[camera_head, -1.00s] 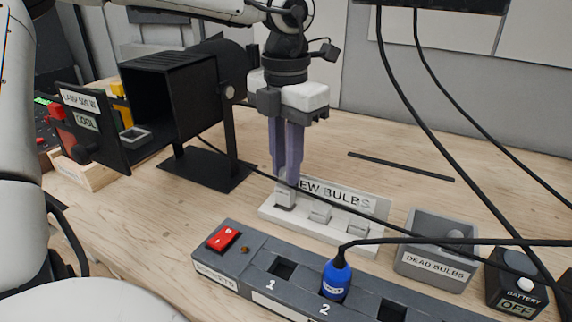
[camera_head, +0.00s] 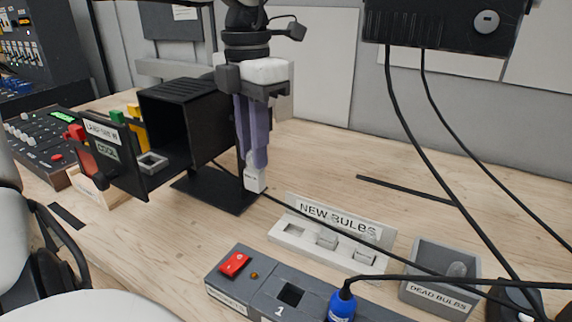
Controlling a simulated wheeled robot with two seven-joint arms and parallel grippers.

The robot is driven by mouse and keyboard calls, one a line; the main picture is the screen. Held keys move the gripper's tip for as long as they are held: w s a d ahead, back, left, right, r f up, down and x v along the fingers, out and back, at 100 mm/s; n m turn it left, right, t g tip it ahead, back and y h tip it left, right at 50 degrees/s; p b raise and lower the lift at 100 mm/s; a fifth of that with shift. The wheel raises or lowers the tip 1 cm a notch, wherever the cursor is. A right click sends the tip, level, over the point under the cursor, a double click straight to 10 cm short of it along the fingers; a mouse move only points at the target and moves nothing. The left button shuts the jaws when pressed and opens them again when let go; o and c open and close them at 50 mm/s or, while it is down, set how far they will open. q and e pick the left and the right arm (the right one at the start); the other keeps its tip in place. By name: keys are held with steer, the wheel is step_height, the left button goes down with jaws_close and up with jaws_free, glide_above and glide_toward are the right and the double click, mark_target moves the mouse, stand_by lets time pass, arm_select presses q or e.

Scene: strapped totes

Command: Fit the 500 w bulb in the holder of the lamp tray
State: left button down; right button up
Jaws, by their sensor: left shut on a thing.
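My left gripper (camera_head: 254,163) is shut on a small white bulb (camera_head: 255,181) and holds it upright above the table, in front of the lamp. Small print on the bulb is unreadable. The black lamp housing (camera_head: 178,115) stands to the left of the gripper. Its lamp tray (camera_head: 127,172) is out at the front, with a label starting "LAMP" and a "COOL" sign. A grey square holder (camera_head: 152,162) sits on the tray and looks empty. The NEW BULBS rack (camera_head: 283,233) has an empty left slot and two white bulbs in the others. My right gripper is out of view.
The grey DEAD BULBS bin (camera_head: 425,293) at the right holds a greyish piece. A power strip (camera_head: 262,298) with a red switch (camera_head: 233,263) and blue plug (camera_head: 341,306) lies in front. Black cables cross the right side. A control panel (camera_head: 48,140) is at left.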

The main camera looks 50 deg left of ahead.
arm_select(q)
steer(key=s+a+r+p, duration=0.7)
steer(key=s+a+r, duration=0.5)
steer(key=s+a, duration=0.15)
step_height(320, 180, up, 7)
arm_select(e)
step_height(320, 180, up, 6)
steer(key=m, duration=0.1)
arm_select(q)
step_height(320, 180, down, 13)
steer(key=b, duration=0.4)
steer(key=shift+w+a+r+b, duration=0.15)
steer(key=shift+w+a+b, duration=0.1)
steer(key=shift+w+b, duration=0.05)
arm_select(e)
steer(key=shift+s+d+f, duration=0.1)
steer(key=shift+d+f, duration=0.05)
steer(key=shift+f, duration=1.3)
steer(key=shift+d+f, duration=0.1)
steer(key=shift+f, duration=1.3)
arm_select(q)
steer(key=shift+f+b, duration=0.95)
steer(key=shift+f, duration=0.15)
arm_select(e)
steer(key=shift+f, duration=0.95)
arm_select(q)
steer(key=c, duration=1.5)
jaws_free()
steer(key=shift+c, duration=0.2)
